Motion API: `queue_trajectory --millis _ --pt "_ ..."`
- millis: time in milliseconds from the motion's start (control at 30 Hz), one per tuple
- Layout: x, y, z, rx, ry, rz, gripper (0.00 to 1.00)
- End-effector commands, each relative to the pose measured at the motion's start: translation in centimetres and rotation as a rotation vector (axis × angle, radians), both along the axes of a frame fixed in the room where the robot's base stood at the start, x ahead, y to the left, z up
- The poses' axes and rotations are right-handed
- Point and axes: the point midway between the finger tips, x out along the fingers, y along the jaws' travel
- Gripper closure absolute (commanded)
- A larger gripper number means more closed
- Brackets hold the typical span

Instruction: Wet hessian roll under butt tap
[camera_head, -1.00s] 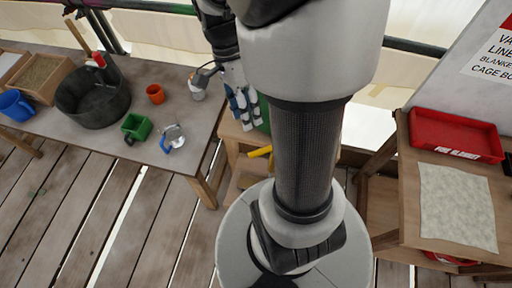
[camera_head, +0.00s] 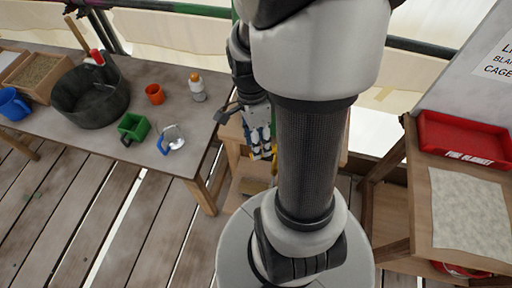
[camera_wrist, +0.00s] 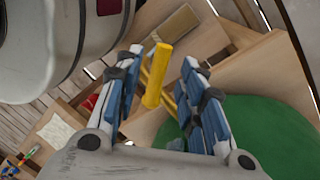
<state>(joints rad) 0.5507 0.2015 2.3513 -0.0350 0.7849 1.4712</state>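My gripper (camera_head: 263,154) points down over the low wooden stand (camera_head: 234,133) between the two tables. In the wrist view its blue-padded fingers (camera_wrist: 162,58) are apart. A yellow bar-like part (camera_wrist: 156,80), possibly the butt's tap, shows between them; contact cannot be told. A large rounded green body (camera_wrist: 265,140), possibly the butt, lies at the lower right of the wrist view; my arm hides it in the head view. A tan rectangular piece (camera_wrist: 172,36) lies on the wood beyond the fingers. I cannot tell whether it is the hessian roll.
The left table holds a dark tub (camera_head: 90,96), an orange cup (camera_head: 155,94), a white-and-orange bottle (camera_head: 197,87), a green box (camera_head: 133,128) and a blue mug (camera_head: 14,104). The right table has a red tray (camera_head: 463,139) and a pale cloth (camera_head: 470,213). Plank floor (camera_head: 85,215) is clear at front left.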

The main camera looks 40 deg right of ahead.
Motion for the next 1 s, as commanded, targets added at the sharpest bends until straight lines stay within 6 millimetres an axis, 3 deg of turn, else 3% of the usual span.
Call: queue_trajectory --millis 200,567,1000 --pt "-0.4 0.2 -2.4 0.000 0.001 0.000 0.64" --pt "-0.5 0.2 -2.6 0.000 -0.001 0.000 0.64" --pt "-0.4 0.2 -2.6 0.000 -0.001 0.000 0.94"
